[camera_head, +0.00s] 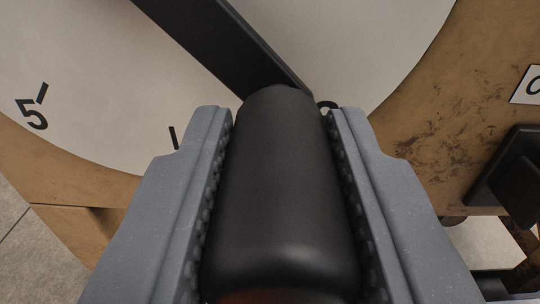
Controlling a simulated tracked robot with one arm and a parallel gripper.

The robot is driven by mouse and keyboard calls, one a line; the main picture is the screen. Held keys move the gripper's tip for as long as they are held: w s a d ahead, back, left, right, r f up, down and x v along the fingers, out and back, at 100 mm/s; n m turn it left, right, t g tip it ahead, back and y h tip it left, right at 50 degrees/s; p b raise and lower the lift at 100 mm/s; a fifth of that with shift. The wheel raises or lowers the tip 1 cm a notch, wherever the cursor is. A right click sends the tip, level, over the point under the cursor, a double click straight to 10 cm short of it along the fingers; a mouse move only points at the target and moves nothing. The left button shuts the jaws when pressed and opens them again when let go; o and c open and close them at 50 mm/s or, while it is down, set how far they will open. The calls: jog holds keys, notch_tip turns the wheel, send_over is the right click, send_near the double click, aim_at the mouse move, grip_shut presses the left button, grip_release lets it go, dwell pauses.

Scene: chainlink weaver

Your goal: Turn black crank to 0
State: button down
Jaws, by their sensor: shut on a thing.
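The black crank shows in the head view as a thick black handle (281,190) and a flat black arm (222,42). The arm runs from the handle up and left across a white dial (375,50). My gripper (280,125) is shut on the handle, with one grey finger on each side. The dial has a "5" (32,113) at the left and a tick mark (173,137) at the lower middle. Another dark mark (326,105) shows just right of the handle's far end, mostly hidden by the handle and finger.
The dial sits on a worn brown panel (460,95). A black block-like fitting (515,180) stands out at the right, below a white label (528,86) cut by the frame edge. Grey floor (35,250) shows at the lower left.

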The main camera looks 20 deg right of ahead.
jog(key=shift+d+r+n+p, duration=0.15)
jog(key=shift+r+n+p, duration=0.3)
jog(key=shift+p, duration=0.75)
